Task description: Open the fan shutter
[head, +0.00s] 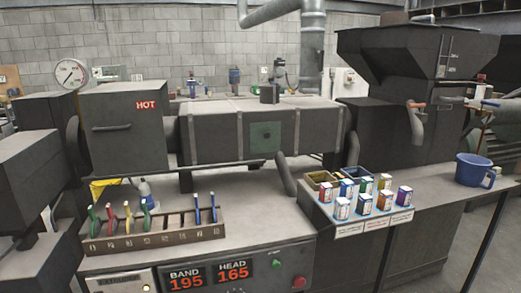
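A long dark grey barrel housing (215,137) lies across the middle of the machine in the head view. A small green square plate (265,137) with a dark centre is set flat on its front face. It may be the fan shutter, but I cannot tell for sure, nor whether it is open or shut. A curved dark pipe (286,174) hangs just below and right of the plate. Neither my left nor my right gripper shows in the head view.
A box marked HOT (125,125) with a bar handle stands left of the housing. In front are a slotted rack (155,238) of coloured tags, a lit display panel (210,275) and a tray (328,207) of small tins. A blue mug (473,170) stands at right.

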